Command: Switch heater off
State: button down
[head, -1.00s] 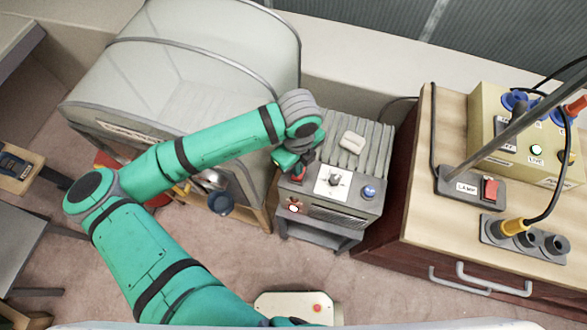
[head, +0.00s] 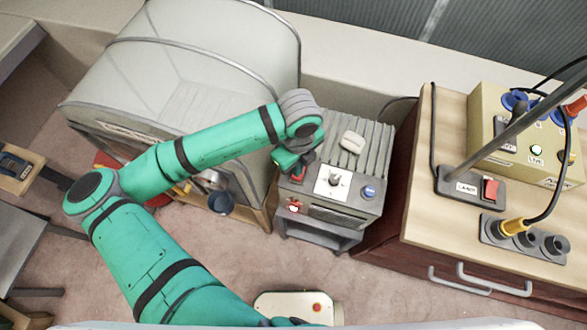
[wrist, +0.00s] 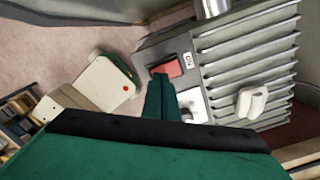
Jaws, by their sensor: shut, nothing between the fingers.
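The heater (head: 362,160) is a grey box with a ribbed top. Its front panel has a white plate with a dial (head: 334,181), a blue button (head: 368,192) and a round red-rimmed light (head: 294,207) with a bright centre. In the wrist view a red rocker switch (wrist: 168,68) sits on the heater (wrist: 212,80) beside an "ON" label (wrist: 188,59). My gripper (head: 296,172) is shut and empty over the panel's left side. In the wrist view its green fingertips (wrist: 161,78) are right at the switch's near edge; I cannot tell whether they touch it.
A pale block (head: 352,141) lies on the heater's ribs. A wooden cabinet (head: 425,210) with a lamp switch (head: 490,188) and sockets stands at right. A covered grey unit (head: 195,50) is at left, with a blue-grey pot (head: 221,203) below. Floor in front is partly clear.

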jog(key=shift+f, duration=0.8)
dwell(0.5)
notch_tip(320, 180, up, 7)
dwell(1.0)
jog(key=shift+w+a, duration=0.1)
jog(key=shift+w, duration=0.05)
dwell(0.3)
